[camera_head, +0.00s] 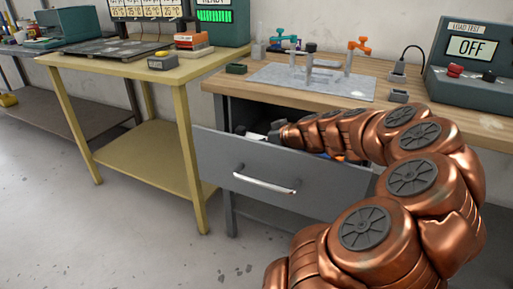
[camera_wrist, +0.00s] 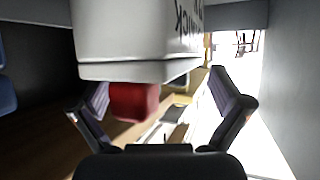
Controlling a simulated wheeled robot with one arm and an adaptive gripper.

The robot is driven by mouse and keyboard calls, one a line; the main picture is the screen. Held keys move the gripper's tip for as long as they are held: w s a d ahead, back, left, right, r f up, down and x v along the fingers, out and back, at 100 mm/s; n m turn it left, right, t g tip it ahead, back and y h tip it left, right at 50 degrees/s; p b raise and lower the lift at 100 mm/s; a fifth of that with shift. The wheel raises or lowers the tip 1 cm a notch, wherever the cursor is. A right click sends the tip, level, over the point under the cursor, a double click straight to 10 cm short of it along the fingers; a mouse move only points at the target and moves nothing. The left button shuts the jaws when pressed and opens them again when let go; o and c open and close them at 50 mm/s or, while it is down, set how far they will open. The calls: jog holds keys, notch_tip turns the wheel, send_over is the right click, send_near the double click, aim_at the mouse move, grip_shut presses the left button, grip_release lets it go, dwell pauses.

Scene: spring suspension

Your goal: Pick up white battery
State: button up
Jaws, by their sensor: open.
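A white block with dark lettering (camera_wrist: 135,40), likely the white battery, fills the upper middle of the wrist view, very close to the camera. Its top is cut off by the frame. My gripper (camera_wrist: 160,84) is open, with one finger on each side of the block's lower end. I cannot tell whether the fingers touch it. In the head view my gripper (camera_head: 262,134) reaches into the open grey drawer (camera_head: 280,178), and the battery cannot be made out clearly there.
The drawer's grey side wall (camera_wrist: 290,80) is close on the right of the wrist view. The wooden bench (camera_head: 225,83) overhangs the drawer. A yellow table (camera_head: 120,68) stands to the left.

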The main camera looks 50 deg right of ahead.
jog(key=shift+w+f, duration=0.15)
jog(key=shift+c, duration=0.4)
jog(key=c, duration=1.5)
jog(key=shift+c, duration=0.8)
